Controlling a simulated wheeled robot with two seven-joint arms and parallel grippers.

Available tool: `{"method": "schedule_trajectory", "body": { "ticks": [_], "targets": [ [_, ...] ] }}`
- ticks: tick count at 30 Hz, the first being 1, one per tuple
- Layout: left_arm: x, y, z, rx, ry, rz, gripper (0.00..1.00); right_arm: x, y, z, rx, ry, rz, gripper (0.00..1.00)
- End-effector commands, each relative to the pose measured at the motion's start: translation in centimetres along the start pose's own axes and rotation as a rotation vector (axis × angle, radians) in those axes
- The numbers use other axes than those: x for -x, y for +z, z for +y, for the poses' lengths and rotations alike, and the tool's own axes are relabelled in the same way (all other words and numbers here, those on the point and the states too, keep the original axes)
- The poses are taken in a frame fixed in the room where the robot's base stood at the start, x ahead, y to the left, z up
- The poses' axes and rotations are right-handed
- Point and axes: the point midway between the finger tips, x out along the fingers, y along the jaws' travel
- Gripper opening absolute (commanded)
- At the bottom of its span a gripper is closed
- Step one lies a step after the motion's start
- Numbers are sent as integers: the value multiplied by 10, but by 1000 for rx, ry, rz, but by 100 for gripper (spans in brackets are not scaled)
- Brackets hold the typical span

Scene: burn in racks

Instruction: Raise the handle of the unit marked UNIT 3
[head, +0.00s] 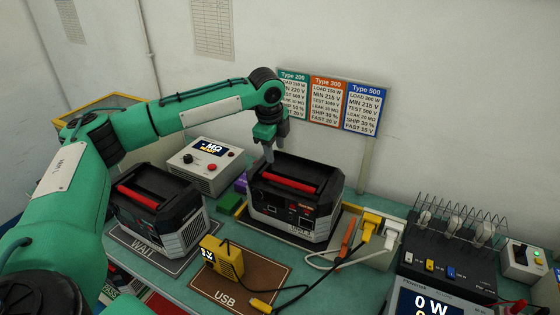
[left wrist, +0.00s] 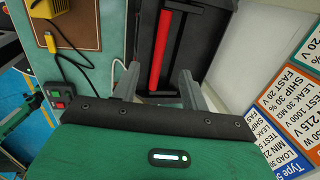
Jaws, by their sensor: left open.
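A black and grey unit (head: 262,205) with a red handle (head: 288,178) stands at the bench's centre. The handle lies flat in its recessed top. A small front label seems to read UNIT, but its number is too small to be sure of. My left gripper (head: 275,150) is open and empty, pointing down above the unit's back left edge. In the left wrist view, the red handle (left wrist: 160,48) lies in line with the gap between the fingers (left wrist: 158,74), with no visible contact. My right gripper is out of view.
A second unit (head: 190,228) with a flat red handle (head: 137,197) stands on the WAIT mat (head: 140,246). A white meter box (head: 195,172) stands behind it. Sockets (head: 375,250) stand at the right, type cards (head: 326,102) behind.

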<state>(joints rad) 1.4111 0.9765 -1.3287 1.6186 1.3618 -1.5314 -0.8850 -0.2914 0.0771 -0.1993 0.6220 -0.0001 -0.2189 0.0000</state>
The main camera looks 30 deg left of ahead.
Motion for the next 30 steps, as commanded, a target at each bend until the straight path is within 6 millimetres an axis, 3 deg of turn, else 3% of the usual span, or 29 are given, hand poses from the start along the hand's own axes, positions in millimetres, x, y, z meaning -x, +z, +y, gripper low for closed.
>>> {"method": "schedule_trajectory", "body": {
  "ticks": [3,6,15,21,30],
  "targets": [
    [-21,0,0,0,4,-2,45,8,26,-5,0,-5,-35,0],
    [-42,-1,1,-1,4,-1,45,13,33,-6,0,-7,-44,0],
    [-96,-1,1,-1,3,-2,45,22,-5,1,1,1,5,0],
    [-116,-1,0,0,1,0,45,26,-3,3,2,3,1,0],
    [-121,-1,1,-1,0,0,45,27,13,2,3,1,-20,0]
  ]
}}
